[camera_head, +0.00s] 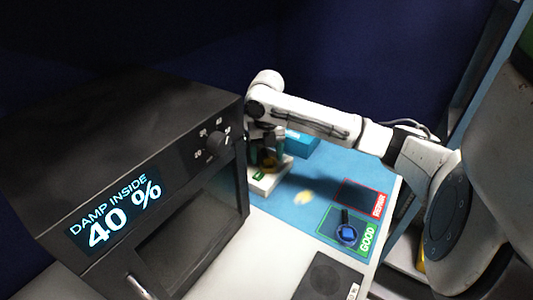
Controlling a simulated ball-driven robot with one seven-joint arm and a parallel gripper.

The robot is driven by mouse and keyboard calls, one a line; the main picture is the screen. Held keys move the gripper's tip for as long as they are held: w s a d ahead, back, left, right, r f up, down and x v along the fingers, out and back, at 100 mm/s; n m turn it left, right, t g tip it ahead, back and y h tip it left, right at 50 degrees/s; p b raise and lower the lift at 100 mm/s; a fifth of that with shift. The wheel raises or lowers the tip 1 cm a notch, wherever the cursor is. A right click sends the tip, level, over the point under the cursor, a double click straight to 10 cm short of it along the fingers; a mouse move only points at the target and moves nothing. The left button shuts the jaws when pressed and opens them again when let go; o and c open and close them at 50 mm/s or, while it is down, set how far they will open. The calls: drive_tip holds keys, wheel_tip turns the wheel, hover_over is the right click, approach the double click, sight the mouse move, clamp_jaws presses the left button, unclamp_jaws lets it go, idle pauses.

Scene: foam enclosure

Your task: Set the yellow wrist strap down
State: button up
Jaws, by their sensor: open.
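My gripper (266,154) is at the far end of the blue mat (318,180), pointing down close above a small white stand (267,183) with a green label. Its jaws are open. A small dark-yellow thing (269,163), likely the yellow wrist strap, shows between or just behind the fingers. The view is too small to tell whether it rests on the stand or touches a finger.
A black oven-like box (150,130) reading "DAMP INSIDE 40 %" stands at left. A red-framed area (362,197) is empty; the green "GOOD" area (366,240) holds a dark-blue item (347,232). A dark plate (328,278) lies in front.

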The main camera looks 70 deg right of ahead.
sight(266, 157)
drive_tip(key=shift+r, duration=0.1)
wheel_tip(266, 157, up, 12)
drive_tip(key=shift+b, duration=0.3)
idle(2.1)
